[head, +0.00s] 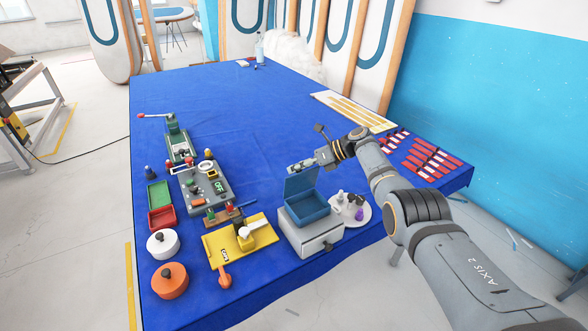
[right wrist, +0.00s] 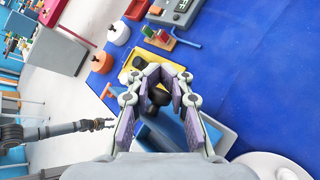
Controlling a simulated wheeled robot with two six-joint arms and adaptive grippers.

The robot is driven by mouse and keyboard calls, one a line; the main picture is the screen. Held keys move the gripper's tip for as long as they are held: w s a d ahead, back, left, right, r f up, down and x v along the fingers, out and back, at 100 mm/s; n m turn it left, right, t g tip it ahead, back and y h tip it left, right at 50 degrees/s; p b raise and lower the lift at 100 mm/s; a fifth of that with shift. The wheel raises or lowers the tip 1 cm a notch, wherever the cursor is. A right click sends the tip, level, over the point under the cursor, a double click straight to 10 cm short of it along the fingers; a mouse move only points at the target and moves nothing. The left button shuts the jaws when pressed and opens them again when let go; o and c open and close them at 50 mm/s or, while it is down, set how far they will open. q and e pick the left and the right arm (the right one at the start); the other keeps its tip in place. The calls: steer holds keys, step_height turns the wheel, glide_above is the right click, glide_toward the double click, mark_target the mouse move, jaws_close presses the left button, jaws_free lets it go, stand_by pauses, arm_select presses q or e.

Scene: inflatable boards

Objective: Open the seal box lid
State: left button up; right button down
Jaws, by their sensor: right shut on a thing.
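The seal box (head: 311,232) is a light grey box with a blue top, near the front right of the table in the head view. Its blue-grey lid (head: 299,184) stands raised at the back, and the blue inside shows. My right gripper (head: 298,168) is at the lid's upper edge, shut on the lid. In the right wrist view, its purple-padded fingers (right wrist: 160,82) frame a dark part and the blue box (right wrist: 168,128); the exact contact is hidden. My left gripper (right wrist: 107,124) shows small at the left in the right wrist view, away from the box; its jaws are unclear.
A yellow board (head: 229,252) stands left of the box, and a white plate (head: 352,221) with small items is right of it. Orange (head: 170,284) and white (head: 163,244) pots stand front left. The table's far middle is clear.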

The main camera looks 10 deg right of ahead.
steer(key=shift+w+d+r, duration=0.15)
steer(key=shift+d, duration=0.1)
steer(key=c, duration=1.7)
jaws_free()
steer(key=o, duration=0.3)
steer(key=shift+d, duration=0.1)
steer(key=shift+o, duration=0.7)
steer(key=shift+w+d+f, duration=0.1)
steer(key=shift+d+f, duration=0.1)
steer(key=shift+f, duration=0.1)
steer(key=v, duration=1.1)
steer(key=shift+s+d+r, duration=0.2)
steer(key=shift+s+r, duration=0.05)
